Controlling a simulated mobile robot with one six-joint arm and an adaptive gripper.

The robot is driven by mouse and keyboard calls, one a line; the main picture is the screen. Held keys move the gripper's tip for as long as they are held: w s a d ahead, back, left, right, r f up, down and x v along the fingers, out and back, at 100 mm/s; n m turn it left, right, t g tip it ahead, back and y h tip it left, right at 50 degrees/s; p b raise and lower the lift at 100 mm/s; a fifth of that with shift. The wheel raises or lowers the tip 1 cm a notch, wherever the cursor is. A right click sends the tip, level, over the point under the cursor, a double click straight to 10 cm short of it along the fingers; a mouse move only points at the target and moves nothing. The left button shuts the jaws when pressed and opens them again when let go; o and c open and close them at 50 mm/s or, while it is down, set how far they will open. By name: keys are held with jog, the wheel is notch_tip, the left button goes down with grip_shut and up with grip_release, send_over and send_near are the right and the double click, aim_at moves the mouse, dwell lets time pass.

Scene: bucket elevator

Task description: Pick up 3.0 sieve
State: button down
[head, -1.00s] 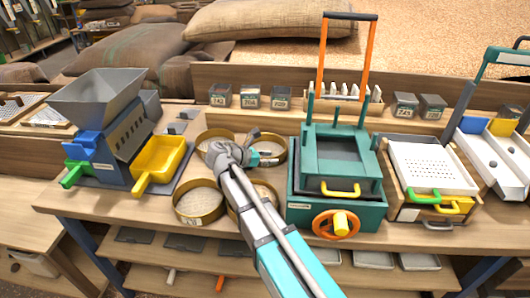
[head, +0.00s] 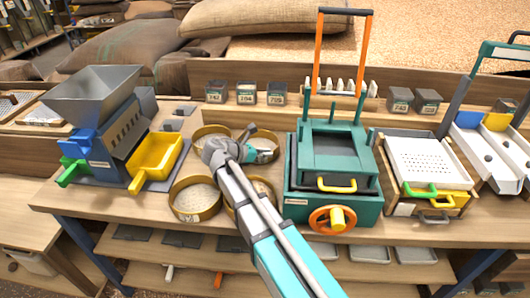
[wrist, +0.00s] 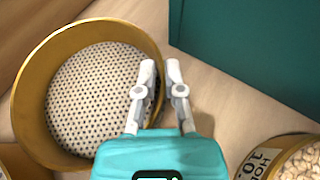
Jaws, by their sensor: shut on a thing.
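Several round brass-rimmed sieves stand close together mid-bench in the head view: back left (head: 207,131), back right (head: 272,136), front left (head: 197,214) and front right, partly hidden by my arm. My gripper (head: 246,133) is low at the back right sieve. In the wrist view, its two fingers (wrist: 161,70) are close together at the right wall of a tilted-looking sieve (wrist: 30,115) with a perforated mesh, shut on its rim. I cannot read a 3.0 mark. Another sieve (wrist: 270,155), labelled and holding pale grains, is at the lower right.
A teal machine (head: 335,140) with an orange handle stands close to the right of the sieves. A grey hopper mill (head: 95,95) with a yellow tray (head: 158,155) is at the left. Small labelled boxes (head: 247,93) line the back shelf.

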notch_tip(320, 180, up, 18)
jog(key=p, duration=1.7)
jog(key=shift+f+p, duration=0.1)
jog(key=shift+p, duration=0.2)
